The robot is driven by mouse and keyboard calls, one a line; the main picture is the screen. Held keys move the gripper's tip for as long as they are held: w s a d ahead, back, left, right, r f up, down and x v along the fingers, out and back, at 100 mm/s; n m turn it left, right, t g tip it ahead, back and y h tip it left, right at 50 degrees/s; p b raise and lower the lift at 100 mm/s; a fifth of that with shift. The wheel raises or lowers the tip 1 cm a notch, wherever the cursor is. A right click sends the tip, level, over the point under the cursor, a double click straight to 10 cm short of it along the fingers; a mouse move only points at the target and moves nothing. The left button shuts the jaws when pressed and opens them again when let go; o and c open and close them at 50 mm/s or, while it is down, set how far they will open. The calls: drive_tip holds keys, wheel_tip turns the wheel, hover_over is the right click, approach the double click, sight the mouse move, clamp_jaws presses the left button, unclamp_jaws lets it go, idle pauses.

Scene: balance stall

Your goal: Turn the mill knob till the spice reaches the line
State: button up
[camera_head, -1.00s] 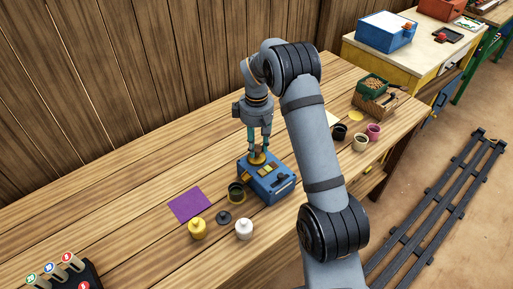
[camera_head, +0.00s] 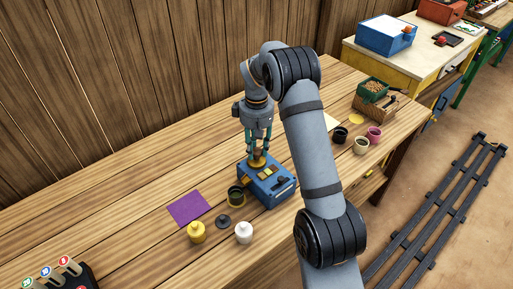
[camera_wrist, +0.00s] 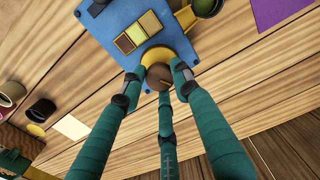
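The blue mill box (camera_head: 268,188) stands on the bench, and its body also shows in the wrist view (camera_wrist: 100,35). Its brown knob (camera_wrist: 158,76) sits on a round yellow base at the box's edge; in the head view the knob (camera_head: 257,158) is just below my gripper (camera_head: 258,148). In the wrist view my gripper's three teal fingers (camera_wrist: 160,86) are spread around the knob, with gaps visible at its sides. A dark cup with green inside (camera_head: 236,194) stands on a yellow holder beside the box. I cannot make out a line or the spice level.
A yellow jar (camera_head: 196,232), a white jar (camera_head: 243,232) and a dark disc (camera_head: 222,221) stand in front. A purple sheet (camera_head: 189,208) lies left. Several small pots, including a pink one (camera_head: 374,134), and a green bin (camera_head: 373,89) are right. The bench's left middle is clear.

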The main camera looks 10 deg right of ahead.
sight(257, 151)
drive_tip(key=o, duration=0.4)
drive_tip(key=shift+o, duration=0.2)
drive_tip(key=shift+r, duration=0.1)
wheel_tip(257, 151, up, 12)
idle(0.4)
wheel_tip(257, 151, down, 12)
drive_tip(key=shift+f, duration=0.15)
idle(0.6)
